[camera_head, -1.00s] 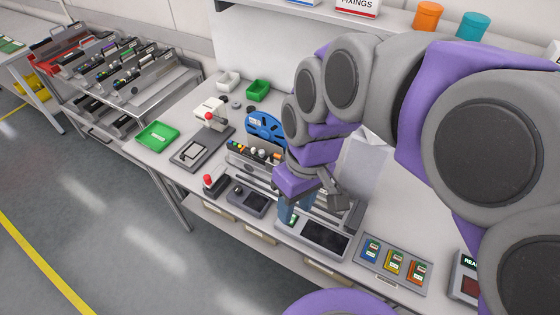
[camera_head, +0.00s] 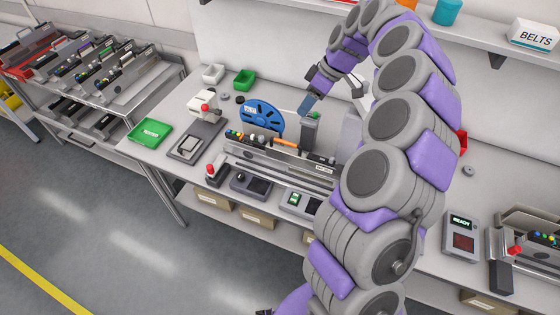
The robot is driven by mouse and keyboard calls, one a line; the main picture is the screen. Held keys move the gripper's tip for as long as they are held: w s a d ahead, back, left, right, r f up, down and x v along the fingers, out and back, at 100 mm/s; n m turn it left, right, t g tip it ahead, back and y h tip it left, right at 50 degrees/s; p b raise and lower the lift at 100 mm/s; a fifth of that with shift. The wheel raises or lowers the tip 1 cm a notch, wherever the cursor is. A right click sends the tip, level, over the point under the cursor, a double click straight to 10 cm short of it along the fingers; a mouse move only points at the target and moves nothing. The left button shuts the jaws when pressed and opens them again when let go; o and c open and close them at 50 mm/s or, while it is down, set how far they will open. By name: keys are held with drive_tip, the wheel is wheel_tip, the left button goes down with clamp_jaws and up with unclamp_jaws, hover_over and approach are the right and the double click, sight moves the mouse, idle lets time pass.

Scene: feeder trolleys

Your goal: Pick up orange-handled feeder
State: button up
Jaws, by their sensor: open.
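A feeder with an orange handle (camera_head: 286,143) sits on the bench near the middle of the view. A blue reel (camera_head: 262,115) stands at its back, small coloured parts line its left end, and a grey upright block (camera_head: 310,130) is at its right. My gripper (camera_head: 307,103) hangs above and behind the feeder, close to the grey block in the picture. It is open and seems to hold nothing. The gap between its fingers does not show clearly. My arm hides the bench right of the feeder.
A green tray (camera_head: 150,132), a grey device with a red knob (camera_head: 203,122) and small bins (camera_head: 243,79) are left and behind. A trolley rack of feeders (camera_head: 100,80) stands at far left. A READY device (camera_head: 461,236) and another feeder (camera_head: 530,240) are at right. A shelf (camera_head: 480,35) hangs above.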

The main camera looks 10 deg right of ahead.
drive_tip(key=b, duration=0.1)
approach(282, 141)
drive_tip(key=d+f, duration=0.1)
drive_tip(key=x, duration=0.2)
drive_tip(key=a+b+x, duration=0.1)
drive_tip(key=x, duration=0.2)
drive_tip(key=shift+w, duration=0.25)
drive_tip(key=b+x, duration=0.1)
drive_tip(key=x, duration=0.3)
drive_tip(key=shift+f, duration=0.35)
drive_tip(key=shift+a, duration=0.3)
drive_tip(key=shift+c, duration=0.3)
drive_tip(key=shift+d, duration=0.2)
clamp_jaws()
